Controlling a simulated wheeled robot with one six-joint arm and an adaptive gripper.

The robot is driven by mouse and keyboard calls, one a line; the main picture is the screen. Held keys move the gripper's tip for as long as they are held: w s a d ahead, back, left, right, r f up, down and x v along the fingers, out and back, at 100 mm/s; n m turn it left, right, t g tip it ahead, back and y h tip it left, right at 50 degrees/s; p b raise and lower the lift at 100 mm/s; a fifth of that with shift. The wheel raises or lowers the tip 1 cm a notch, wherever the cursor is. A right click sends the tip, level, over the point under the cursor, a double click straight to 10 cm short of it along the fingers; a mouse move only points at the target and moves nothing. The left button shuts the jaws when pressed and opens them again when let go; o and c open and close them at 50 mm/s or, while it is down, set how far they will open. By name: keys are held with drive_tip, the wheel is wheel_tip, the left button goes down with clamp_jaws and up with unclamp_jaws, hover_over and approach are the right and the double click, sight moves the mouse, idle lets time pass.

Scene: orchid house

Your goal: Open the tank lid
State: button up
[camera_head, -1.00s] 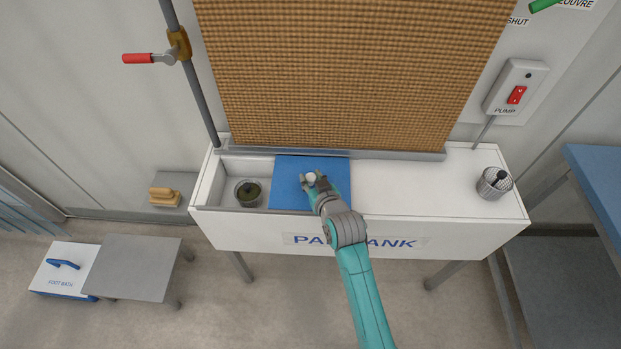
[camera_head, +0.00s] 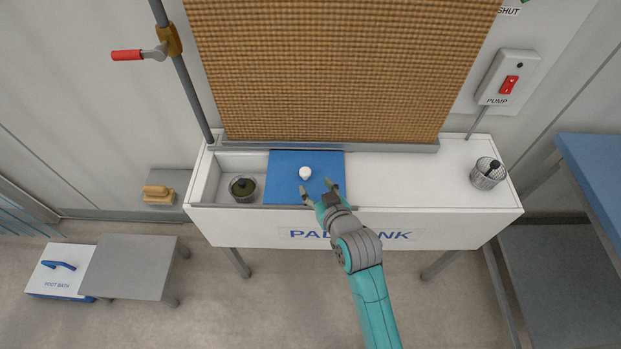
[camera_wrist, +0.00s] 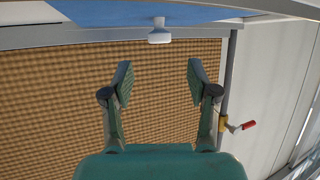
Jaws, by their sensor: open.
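The tank lid is a blue panel (camera_head: 285,190) with a white knob (camera_head: 305,173) on top. It lies over the middle of the white pad tank (camera_head: 265,226). The tank's left end is uncovered and shows an open basin beside the lid. My gripper (camera_head: 319,191) is open and empty, just in front and to the right of the knob, apart from it. In the wrist view the knob (camera_wrist: 159,35) hangs from the blue lid (camera_wrist: 130,14) at the top, beyond the spread fingertips (camera_wrist: 159,72).
A wire cup (camera_head: 488,174) stands on the tank's right end. The brown pad (camera_head: 330,70) rises behind. A pipe with a red-handled valve (camera_head: 128,55) is at left; a blue-topped bench (camera_head: 600,170) is at right.

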drive_tip(key=v, duration=0.3)
drive_tip(key=shift+s+d+r, duration=0.1)
drive_tip(key=shift+s, duration=0.15)
idle(0.4)
drive_tip(key=s+d+f+m+t+h, duration=0.1)
drive_tip(key=s+d+f, duration=0.3)
drive_tip(key=s, duration=0.6)
drive_tip(key=s+d+f+m+h, duration=0.1)
drive_tip(key=s+d+h, duration=0.1)
drive_tip(key=s+d, duration=0.55)
drive_tip(key=s+d+r+m+h, duration=0.1)
drive_tip(key=s+r, duration=0.3)
drive_tip(key=s, duration=0.6)
drive_tip(key=s+d+r+m+t, duration=0.1)
drive_tip(key=s+r, duration=0.3)
drive_tip(key=s, duration=0.7)
drive_tip(key=shift+s+d+h, duration=0.15)
drive_tip(key=shift+d+h, duration=0.25)
drive_tip(key=shift+d, duration=0.35)
